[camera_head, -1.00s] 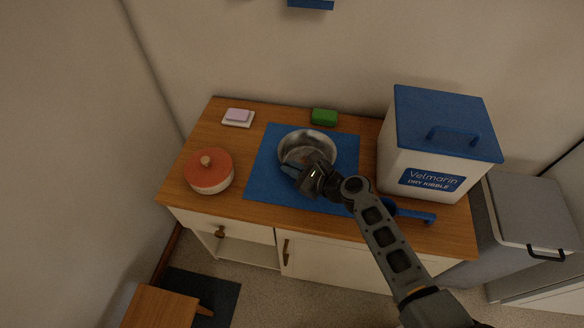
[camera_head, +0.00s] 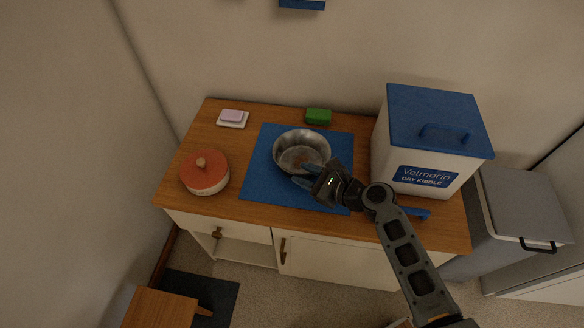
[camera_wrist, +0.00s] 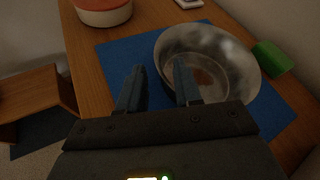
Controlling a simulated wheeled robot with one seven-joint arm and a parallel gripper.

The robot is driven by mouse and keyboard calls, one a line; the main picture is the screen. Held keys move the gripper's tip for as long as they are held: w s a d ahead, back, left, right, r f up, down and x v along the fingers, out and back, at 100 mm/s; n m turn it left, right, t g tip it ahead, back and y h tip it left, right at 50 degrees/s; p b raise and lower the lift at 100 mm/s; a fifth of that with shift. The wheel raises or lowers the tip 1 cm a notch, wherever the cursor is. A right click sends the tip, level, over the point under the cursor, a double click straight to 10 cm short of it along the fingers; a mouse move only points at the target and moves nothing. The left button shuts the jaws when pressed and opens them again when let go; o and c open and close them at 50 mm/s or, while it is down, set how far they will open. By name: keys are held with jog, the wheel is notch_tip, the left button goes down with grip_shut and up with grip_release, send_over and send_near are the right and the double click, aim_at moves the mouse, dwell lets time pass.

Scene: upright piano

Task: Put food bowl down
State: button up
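The food bowl is a shiny metal bowl (camera_head: 302,146) standing upright on the blue mat (camera_head: 262,186) on the wooden counter. A brownish patch shows at its bottom in the wrist view (camera_wrist: 208,80). My gripper (camera_head: 301,175) is at the bowl's near side in the head view. In the wrist view its two fingers (camera_wrist: 158,84) are spread apart with blue mat visible between them. The right finger overlaps the bowl's near wall in that view; whether it touches is unclear. Nothing is held between the fingers.
A white kibble bin (camera_head: 428,180) with a blue lid stands right of the mat, with a blue-handled tool (camera_head: 414,212) before it. A red-lidded pot (camera_head: 205,174) is at left. A green block (camera_head: 318,116) and a soap dish (camera_head: 233,119) lie behind.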

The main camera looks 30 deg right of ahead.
jog(key=shift+v, duration=2.65)
jog(key=s+a+n+h, duration=0.1)
jog(key=s+n+h, duration=0.4)
jog(key=s+n, duration=1.05)
jog(key=s+a+r+n+t, duration=0.2)
jog(key=s+r+n, duration=1)
jog(key=s+r, duration=0.6)
notch_tip(320, 180, up, 4)
jog(key=shift+s+a+f+t+h, duration=0.15)
jog(key=shift+s+a+t+h, duration=0.1)
jog(key=shift+s+t+h, duration=0.05)
